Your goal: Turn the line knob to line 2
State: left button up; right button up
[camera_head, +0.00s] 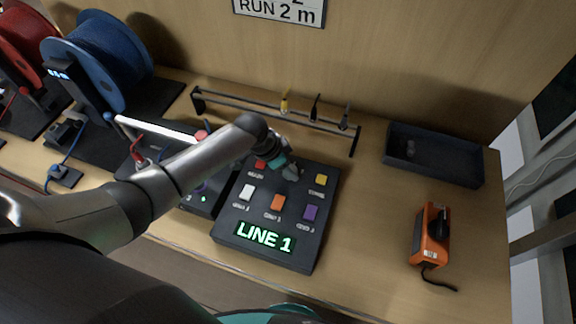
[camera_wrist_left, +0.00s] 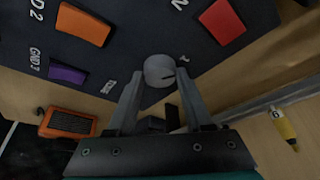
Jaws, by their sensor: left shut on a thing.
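The line knob (camera_wrist_left: 159,70) is a small round grey knob with a dark pointer mark, set in the face of a dark control box (camera_head: 228,224). In the head view the box's green display (camera_head: 264,237) reads LINE 1. My left gripper (camera_wrist_left: 161,76) has one finger on each side of the knob and is shut on it. In the head view my left gripper (camera_head: 290,171) is at the box's far edge and hides the knob. My right gripper is not in view.
A rail with hanging probes (camera_head: 315,108) stands behind the box. An orange meter (camera_head: 431,236) and a dark tray (camera_head: 434,155) are at right.

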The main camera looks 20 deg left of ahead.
pick_arm(q)
jog(key=shift+a+m, duration=0.1)
jog(key=shift+m, duration=0.2)
grip_shut()
jog(key=m+b, duration=0.1)
jog(key=m+g+b, duration=0.1)
jog(key=m, duration=0.1)
jog(key=shift+w+f+h+b, duration=0.15)
jog(key=shift+h+b, duration=0.15)
jog(key=shift+h, duration=0.1)
jog(key=m+g+b, duration=0.1)
jog(key=m+b, duration=0.1)
jog(key=shift+m, duration=0.3)
jog(key=m+g+b, duration=0.1)
jog(key=m+b, duration=0.2)
jog(key=shift+w+h, duration=0.1)
jog(key=shift+h, duration=0.2)
jog(key=shift+m+g+b, duration=0.6)
jog(key=shift+m+b, duration=0.35)
jog(key=shift+m, duration=0.25)
jog(key=o, duration=1.2)
grip_release()
jog(key=shift+o, duration=0.2)
